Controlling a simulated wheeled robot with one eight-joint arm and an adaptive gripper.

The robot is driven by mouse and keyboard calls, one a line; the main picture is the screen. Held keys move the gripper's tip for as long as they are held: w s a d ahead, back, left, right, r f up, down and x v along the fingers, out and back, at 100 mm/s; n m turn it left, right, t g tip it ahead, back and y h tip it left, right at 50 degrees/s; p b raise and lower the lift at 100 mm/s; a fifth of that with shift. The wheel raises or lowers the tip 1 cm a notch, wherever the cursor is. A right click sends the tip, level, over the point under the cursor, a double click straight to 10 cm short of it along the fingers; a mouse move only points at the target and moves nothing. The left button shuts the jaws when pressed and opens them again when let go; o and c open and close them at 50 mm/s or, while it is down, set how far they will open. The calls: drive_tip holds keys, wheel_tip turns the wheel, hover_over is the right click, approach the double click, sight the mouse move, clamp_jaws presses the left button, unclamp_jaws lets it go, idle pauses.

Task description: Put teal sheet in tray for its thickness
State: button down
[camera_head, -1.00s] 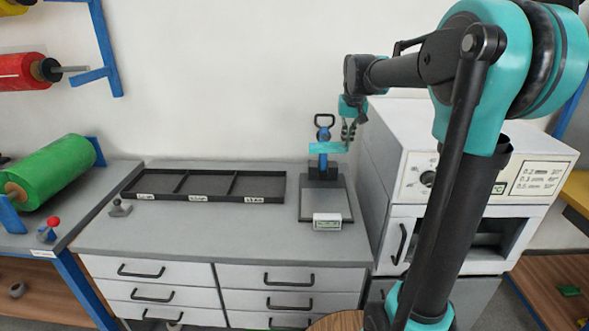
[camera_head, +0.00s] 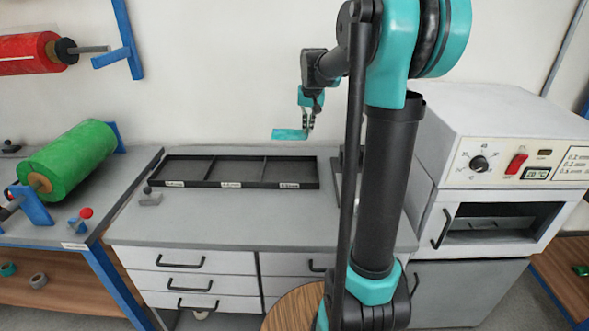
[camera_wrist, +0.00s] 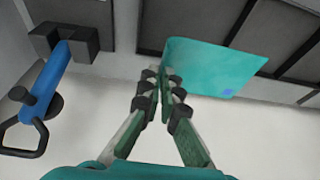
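The teal sheet (camera_head: 290,134) is flat and thin, and it hangs in the air at my fingertips; it also shows in the wrist view (camera_wrist: 210,68). My gripper (camera_head: 308,122) is shut on one edge of it, and its fingertips (camera_wrist: 164,76) meet there. The black tray (camera_head: 240,186) lies on the grey counter with three compartments side by side. Each has a small label on the front edge, too small to read surely. In the head view the sheet appears above and behind the right compartment, clear of the tray. In the wrist view it covers part of the tray.
A blue-handled gauge (camera_wrist: 52,85) shows in the wrist view; in the head view my arm mostly hides it. A white oven (camera_head: 510,150) stands right. A small grey object (camera_head: 150,197) sits left of the tray. A green roll (camera_head: 72,158) is further left.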

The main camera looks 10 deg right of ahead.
wheel_tip(320, 180, down, 17)
drive_tip(key=shift+r, duration=0.2)
idle(0.4)
drive_tip(key=c, duration=1.7)
unclamp_jaws()
drive_tip(key=shift+f, duration=0.1)
drive_tip(key=v, duration=1.2)
